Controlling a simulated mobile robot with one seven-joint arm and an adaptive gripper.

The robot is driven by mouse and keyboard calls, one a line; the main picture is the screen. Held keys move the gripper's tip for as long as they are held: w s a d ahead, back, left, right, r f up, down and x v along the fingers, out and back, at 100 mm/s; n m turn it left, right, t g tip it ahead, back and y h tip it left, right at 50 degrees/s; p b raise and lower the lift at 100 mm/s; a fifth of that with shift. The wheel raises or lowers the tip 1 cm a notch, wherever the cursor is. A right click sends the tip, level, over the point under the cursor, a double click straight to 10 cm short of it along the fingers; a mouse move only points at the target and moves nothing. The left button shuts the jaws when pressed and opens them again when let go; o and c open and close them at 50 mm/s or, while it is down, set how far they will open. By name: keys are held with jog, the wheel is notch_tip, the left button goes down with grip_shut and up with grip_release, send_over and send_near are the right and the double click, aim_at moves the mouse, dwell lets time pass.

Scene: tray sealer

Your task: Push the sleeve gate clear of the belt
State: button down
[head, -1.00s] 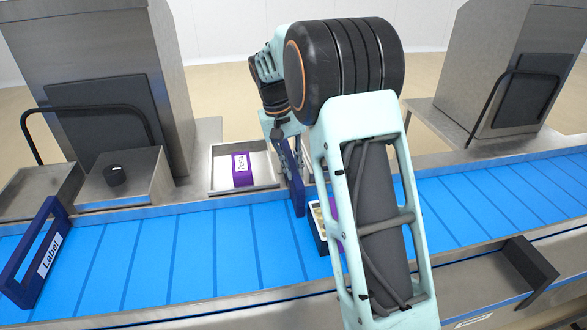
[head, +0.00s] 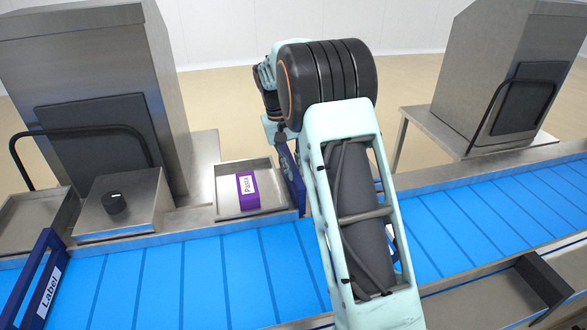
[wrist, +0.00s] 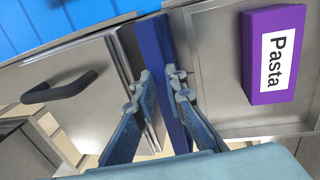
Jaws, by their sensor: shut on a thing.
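The sleeve gate is a dark blue bar-like frame (head: 292,184) at the far edge of the blue belt (head: 205,275). In the head view its near end is at the belt's far rail, and my arm hides part of it. In the wrist view the gate (wrist: 154,45) runs between the two fingers of my gripper (wrist: 161,88), which is shut on it. In the head view my gripper is mostly hidden behind my own arm. Another dark blue gate, marked Label (head: 47,295), lies across the belt at the left.
A steel tray (head: 225,208) with a purple Pasta box (head: 248,190) stands just left of the gate. A dark bracket (head: 540,280) is at the near right.

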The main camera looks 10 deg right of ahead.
jog(key=shift+w+r, duration=0.2)
jog(key=shift+w, duration=0.1)
jog(key=c, duration=2.3)
grip_release()
jog(key=o, duration=0.3)
jog(key=shift+f, duration=0.1)
jog(key=shift+o, duration=0.2)
notch_tip(320, 180, up, 12)
jog(key=a, duration=0.2)
jog(key=shift+a, duration=0.15)
jog(key=shift+s+f, duration=0.15)
jog(key=shift+f, duration=0.05)
